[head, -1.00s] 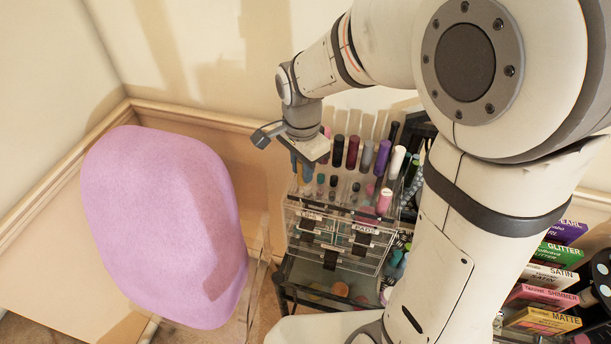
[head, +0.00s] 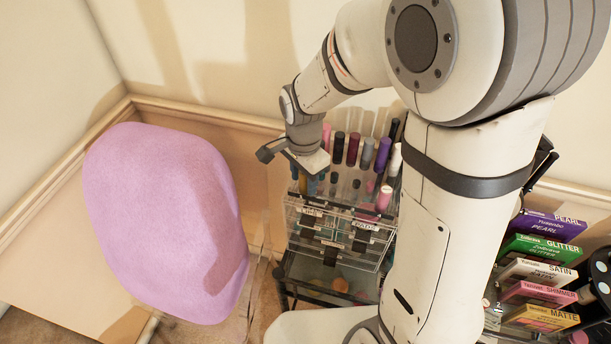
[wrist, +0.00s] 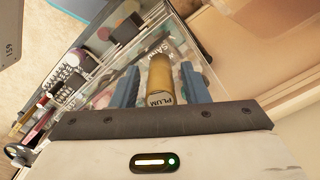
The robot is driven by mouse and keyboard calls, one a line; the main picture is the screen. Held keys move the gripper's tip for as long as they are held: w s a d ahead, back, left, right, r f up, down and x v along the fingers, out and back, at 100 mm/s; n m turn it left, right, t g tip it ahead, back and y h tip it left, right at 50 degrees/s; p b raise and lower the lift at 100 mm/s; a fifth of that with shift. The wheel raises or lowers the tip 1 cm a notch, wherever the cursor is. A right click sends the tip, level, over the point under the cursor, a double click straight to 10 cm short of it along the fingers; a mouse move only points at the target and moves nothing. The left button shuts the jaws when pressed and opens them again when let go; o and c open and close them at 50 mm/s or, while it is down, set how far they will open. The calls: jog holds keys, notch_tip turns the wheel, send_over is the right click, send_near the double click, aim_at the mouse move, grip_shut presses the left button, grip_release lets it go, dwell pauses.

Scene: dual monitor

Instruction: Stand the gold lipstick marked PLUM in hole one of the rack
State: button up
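The gold lipstick marked PLUM (wrist: 160,82) lies between the two blue fingers of my gripper (wrist: 160,70) in the wrist view. Its label end is near the palm. A narrow gap shows on each side of it, so the fingers look open around it. In the head view my gripper (head: 306,176) is low over the left end of the clear rack (head: 312,208), and a bit of gold shows by its fingers. The rack's top holds rows of upright lipsticks. Hole numbers cannot be read, and my gripper hides part of the left end.
A purple lipstick (head: 383,155) and a dark red one (head: 352,149) stand close right of my gripper. A pink chair back (head: 165,225) is at left. Labelled boxes (head: 540,250) are stacked at right. The wall is close behind the rack.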

jog(key=shift+w+r, duration=0.1)
jog(key=shift+r, duration=0.45)
notch_tip(320, 180, up, 11)
jog(key=shift+r+b, duration=0.15)
jog(key=shift+b, duration=0.4)
jog(key=s+d+n+t, duration=0.1)
jog(key=s+d+n, duration=0.2)
jog(key=s+d, duration=0.1)
jog(key=s+d+n+t, duration=0.1)
jog(key=s+d+n, duration=0.3)
jog(key=s, duration=0.1)
jog(key=s+d+n+t, duration=0.1)
jog(key=s+d+n, duration=0.2)
jog(key=s+d, duration=0.1)
jog(key=shift+s+d+n+t, duration=0.2)
jog(key=shift+n+t, duration=0.1)
jog(key=shift+n, duration=0.1)
jog(key=b+x, duration=0.2)
jog(key=x, duration=0.1)
jog(key=shift+s, duration=0.3)
